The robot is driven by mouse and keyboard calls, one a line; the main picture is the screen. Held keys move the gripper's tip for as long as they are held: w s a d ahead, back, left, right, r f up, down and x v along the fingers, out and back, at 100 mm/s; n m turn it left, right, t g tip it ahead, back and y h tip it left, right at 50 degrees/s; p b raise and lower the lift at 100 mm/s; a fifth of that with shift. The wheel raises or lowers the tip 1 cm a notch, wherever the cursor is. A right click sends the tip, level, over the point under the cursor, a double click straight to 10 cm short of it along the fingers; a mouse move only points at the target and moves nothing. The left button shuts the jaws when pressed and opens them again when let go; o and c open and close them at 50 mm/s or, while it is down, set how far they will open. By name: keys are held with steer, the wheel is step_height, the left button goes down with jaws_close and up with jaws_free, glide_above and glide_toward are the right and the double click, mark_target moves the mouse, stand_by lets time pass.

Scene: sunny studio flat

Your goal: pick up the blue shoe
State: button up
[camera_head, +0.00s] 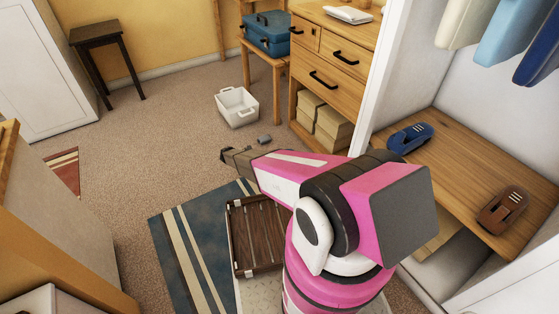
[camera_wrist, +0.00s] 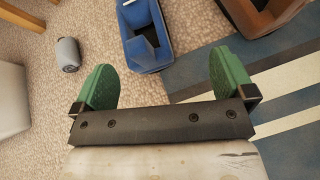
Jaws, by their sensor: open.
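A blue shoe (camera_head: 410,137) lies on a wooden shelf in the closet at the right of the head view. In the wrist view, a blue open-topped thing (camera_wrist: 150,55) with a dark inside lies on the carpet. I cannot tell for certain whether it is another shoe; my arm seems to hide it in the head view. My gripper (camera_wrist: 165,85) is open and empty, with its green fingers wide apart. This blue thing shows beyond and between the fingertips, with no visible contact. In the head view, my gripper (camera_head: 230,155) is left of the closet shelf, over the floor.
A brown shoe (camera_head: 502,208) lies on the closet shelf (camera_head: 455,170). A small grey thing (camera_wrist: 68,54) and a white basket (camera_head: 237,120) are on the carpet. A slatted wooden crate (camera_head: 240,252) is near my arm, by a blue striped rug (camera_head: 170,240). A brown thing (camera_wrist: 262,22) shows partly.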

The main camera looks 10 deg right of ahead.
steer(key=w+f+n, duration=0.1)
steer(key=f, duration=0.1)
steer(key=a+f+t, duration=0.1)
steer(key=f, duration=0.1)
steer(key=w+a+f+n+h, duration=0.1)
steer(key=f, duration=0.1)
steer(key=shift+w+a+n, duration=0.25)
steer(key=shift+w+n, duration=0.05)
steer(key=shift+w, duration=0.05)
steer(key=shift+t, duration=0.3)
steer(key=x, duration=1)
steer(key=shift+w+d+f, duration=0.1)
steer(key=shift+d+f, duration=0.15)
steer(key=shift+f, duration=0.05)
steer(key=c, duration=0.8)
steer(key=shift+r, duration=0.1)
steer(key=shift+c, duration=0.2)
